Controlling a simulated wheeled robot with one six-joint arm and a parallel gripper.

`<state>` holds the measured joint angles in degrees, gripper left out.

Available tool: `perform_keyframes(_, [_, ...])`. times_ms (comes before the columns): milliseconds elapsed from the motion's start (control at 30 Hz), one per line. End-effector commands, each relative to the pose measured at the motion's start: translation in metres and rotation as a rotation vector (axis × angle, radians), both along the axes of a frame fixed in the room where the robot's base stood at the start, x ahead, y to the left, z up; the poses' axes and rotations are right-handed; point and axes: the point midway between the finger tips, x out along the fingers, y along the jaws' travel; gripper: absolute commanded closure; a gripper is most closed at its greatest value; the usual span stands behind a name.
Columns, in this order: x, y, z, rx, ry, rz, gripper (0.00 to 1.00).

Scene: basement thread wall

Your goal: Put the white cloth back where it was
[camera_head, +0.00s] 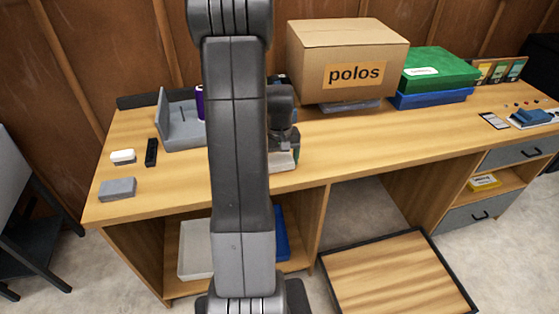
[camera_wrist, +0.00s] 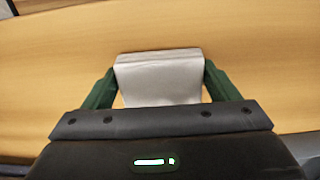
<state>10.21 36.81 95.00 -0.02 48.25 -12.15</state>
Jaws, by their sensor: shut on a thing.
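The white cloth (camera_wrist: 160,78) is a folded, flat block between the two green fingers of my gripper (camera_wrist: 158,92) in the wrist view. The fingers touch it at its left and right sides, and the gripper is shut on it. Wooden desk surface lies behind the cloth; I cannot tell whether the cloth touches it. In the head view my arm hides most of the gripper, and a pale edge of the cloth (camera_head: 283,161) shows just right of the arm, over the desk (camera_head: 345,150).
A cardboard box marked "polos" (camera_head: 345,62) stands behind, with green (camera_head: 437,68) and blue (camera_head: 432,98) boxes to its right. A grey holder (camera_head: 178,128), a black bar (camera_head: 151,152), a white block (camera_head: 123,156) and a grey block (camera_head: 117,188) are at left. The desk's middle right is clear.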

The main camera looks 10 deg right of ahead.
Motion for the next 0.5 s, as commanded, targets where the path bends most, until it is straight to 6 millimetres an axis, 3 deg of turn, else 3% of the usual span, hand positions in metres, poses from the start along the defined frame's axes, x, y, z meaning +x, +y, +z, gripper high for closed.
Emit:
perform_keyframes(367, [0.0003, -0.0001, -0.0070, 0.000, -0.001, 0.000, 0.40])
perform_keyframes(400, [0.0003, -0.0001, -0.0058, 0.000, -0.001, 0.000, 0.13])
perform_keyframes(467, [0.0003, -0.0001, -0.0055, 0.000, -0.001, 0.000, 0.01])
perform_keyframes(500, [0.0003, -0.0001, -0.0055, 0.000, -0.001, 0.000, 0.00])
